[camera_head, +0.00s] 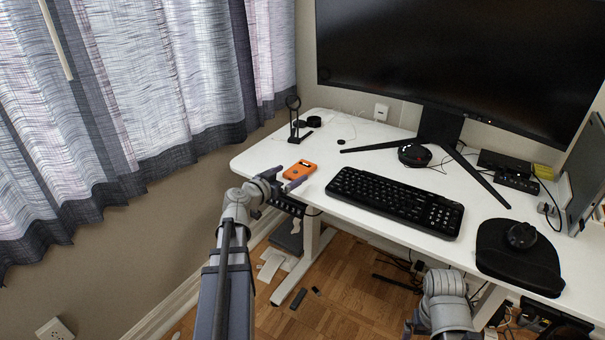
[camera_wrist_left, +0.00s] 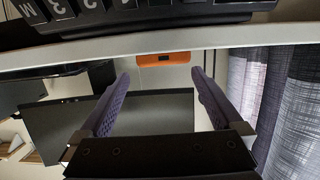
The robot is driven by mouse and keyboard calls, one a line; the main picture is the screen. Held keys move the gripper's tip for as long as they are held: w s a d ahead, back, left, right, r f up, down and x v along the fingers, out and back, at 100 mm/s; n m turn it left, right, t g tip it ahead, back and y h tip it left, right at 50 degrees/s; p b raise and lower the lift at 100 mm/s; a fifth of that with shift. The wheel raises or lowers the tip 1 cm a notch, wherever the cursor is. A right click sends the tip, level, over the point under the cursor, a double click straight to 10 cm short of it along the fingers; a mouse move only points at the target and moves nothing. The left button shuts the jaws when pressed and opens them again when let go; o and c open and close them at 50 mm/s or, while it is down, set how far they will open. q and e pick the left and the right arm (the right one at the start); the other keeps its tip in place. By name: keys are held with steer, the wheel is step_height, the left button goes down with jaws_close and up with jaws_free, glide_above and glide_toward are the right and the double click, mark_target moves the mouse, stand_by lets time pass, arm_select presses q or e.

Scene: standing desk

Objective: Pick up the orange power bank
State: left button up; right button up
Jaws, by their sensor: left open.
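The orange power bank (camera_head: 300,170) lies flat on the white desk near its left front edge, with a dark marking on its top. My left gripper (camera_head: 284,181) is at the desk's front edge, just short of the power bank on its near side. In the left wrist view the power bank (camera_wrist_left: 165,58) shows as a thin orange bar with a dark spot, ahead of and between the two spread fingers (camera_wrist_left: 160,73). The left gripper is open and empty. My right arm shows at the bottom of the head view; its jaws are not clear.
The white desk (camera_head: 265,160) has a black keyboard (camera_head: 395,203) right of the power bank. A small black stand (camera_head: 294,120) is behind it. A mouse pad (camera_head: 515,262), monitor (camera_head: 460,55) and router-like boxes fill the right. Curtains (camera_head: 150,80) hang at left.

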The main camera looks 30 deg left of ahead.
mark_target(297, 170)
arm_select(q)
steer(key=shift+x, duration=1.1)
steer(key=shift+w+a+f+b, duration=0.1)
steer(key=shift+w+f+b, duration=0.15)
steer(key=shift+w+b, duration=0.05)
steer(key=b+x, duration=0.1)
steer(key=x, duration=0.3)
steer(key=shift+w+a+f, duration=0.1)
steer(key=shift+w+f, duration=0.1)
steer(key=shift+s, duration=0.1)
steer(key=shift+c, duration=0.2)
steer(key=c, duration=1.4)
steer(key=shift+r, duration=0.1)
step_height(297, 170, up, 10)
steer(key=p, duration=1)
